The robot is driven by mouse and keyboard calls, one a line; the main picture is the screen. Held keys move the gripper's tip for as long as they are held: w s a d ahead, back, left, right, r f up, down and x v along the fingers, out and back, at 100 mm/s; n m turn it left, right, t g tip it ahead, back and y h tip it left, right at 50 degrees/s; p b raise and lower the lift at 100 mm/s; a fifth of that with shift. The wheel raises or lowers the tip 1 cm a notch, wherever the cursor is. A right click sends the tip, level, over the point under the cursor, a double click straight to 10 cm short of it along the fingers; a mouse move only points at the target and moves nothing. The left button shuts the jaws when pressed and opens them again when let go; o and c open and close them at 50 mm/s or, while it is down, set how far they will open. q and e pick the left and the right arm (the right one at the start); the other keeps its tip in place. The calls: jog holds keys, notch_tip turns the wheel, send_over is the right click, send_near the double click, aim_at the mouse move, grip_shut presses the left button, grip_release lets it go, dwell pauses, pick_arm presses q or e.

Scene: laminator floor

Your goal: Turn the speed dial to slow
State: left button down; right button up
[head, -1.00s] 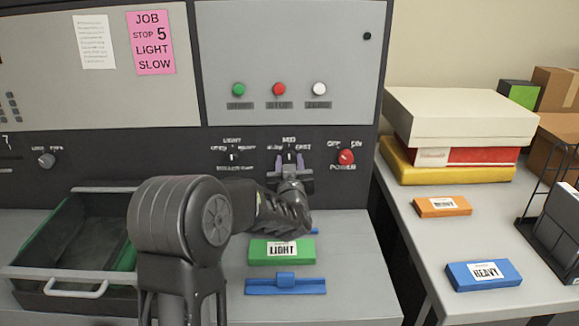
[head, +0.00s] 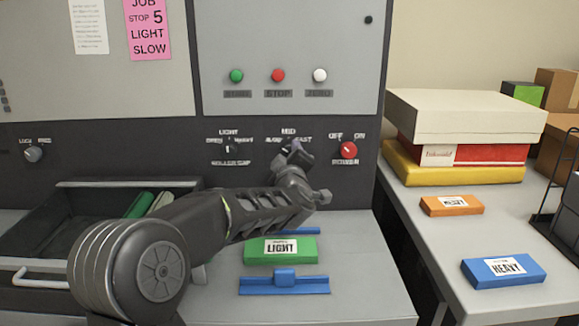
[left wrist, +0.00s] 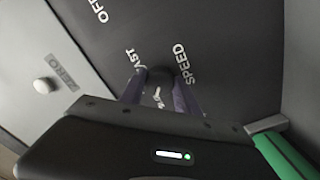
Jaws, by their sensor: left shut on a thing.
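The speed dial (left wrist: 160,76) is a dark knob on the black panel strip, with FAST and SPEED lettering beside it in the left wrist view. My left gripper (left wrist: 160,92) has its two purple-grey fingers on either side of the dial and is shut on it. In the head view the left gripper (head: 291,151) is tilted over and covers most of the dial, below the MED label. I cannot tell which setting the dial points to. The pink job card (head: 148,28) reads JOB, STOP 5, LIGHT, SLOW. My right gripper is not in view.
A red power knob (head: 349,149) sits close right of the dial, and another selector (head: 231,147) to its left. Green, red and white buttons are above. A green LIGHT block (head: 281,250) and a blue piece (head: 285,284) lie on the shelf below. An open drawer (head: 55,235) is at left.

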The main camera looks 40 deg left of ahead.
pick_arm(q)
jog(key=shift+n+b, duration=0.6)
jog(key=shift+n, duration=0.3)
jog(key=c, duration=0.9)
grip_release()
jog(key=shift+v, duration=3.9)
